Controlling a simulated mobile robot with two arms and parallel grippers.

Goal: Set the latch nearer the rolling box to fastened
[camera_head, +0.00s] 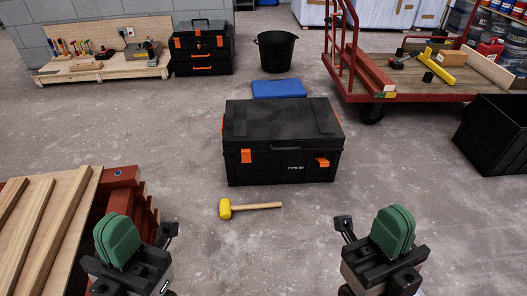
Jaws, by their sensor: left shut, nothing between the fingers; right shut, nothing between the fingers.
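A black toolbox (282,142) stands closed on the floor in the middle of the head view. Its front carries two orange latches. The left latch (246,156) looks upright against the front; the right latch (322,162) looks wider and seems to stick out. Their exact settings are too small to tell. A black box with orange fittings and a top handle, likely the rolling box (203,48), stands behind to the left. My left gripper (169,231) and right gripper (344,226) are shut and empty in the foreground, apart from the toolbox.
A yellow-headed mallet (225,209) lies before the toolbox. A blue case (279,88) and black bucket (275,51) are behind it. A red cart (378,97) and black crate (497,134) stand right. A bench with battens (48,225) is at left. Floor between my grippers is clear.

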